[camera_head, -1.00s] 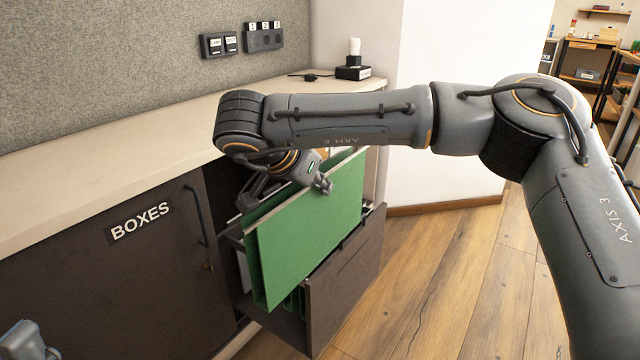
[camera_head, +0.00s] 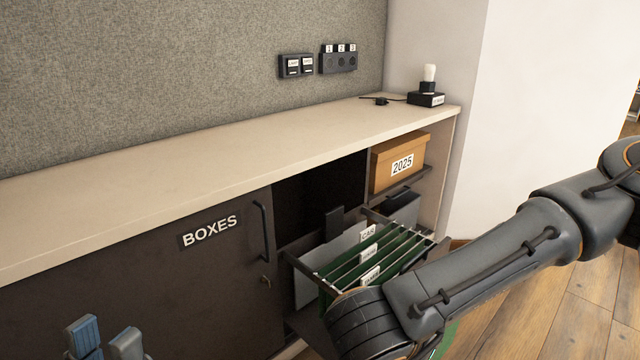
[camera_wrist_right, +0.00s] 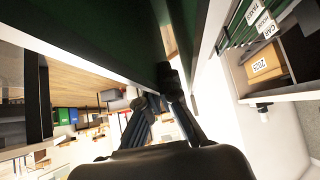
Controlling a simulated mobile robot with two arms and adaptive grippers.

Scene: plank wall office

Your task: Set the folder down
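The green folder (camera_wrist_right: 100,35) fills the top of the right wrist view, close to the camera. In the head view only a sliver of green (camera_head: 447,342) shows beside my right arm at the bottom. My right gripper (camera_wrist_right: 168,92) appears shut on the folder's edge; its fingertips are dark against it. In the head view the right gripper is hidden behind or below its arm. My left gripper (camera_head: 105,340) is at the bottom left of the head view, empty, its two fingers apart.
An open drawer (camera_head: 300,265) holds several hanging green files with white tabs. A box marked 2025 (camera_head: 401,162) sits in the cabinet behind it. The long pale countertop (camera_head: 200,180) is largely clear, with a small black device (camera_head: 426,99) at its far right end.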

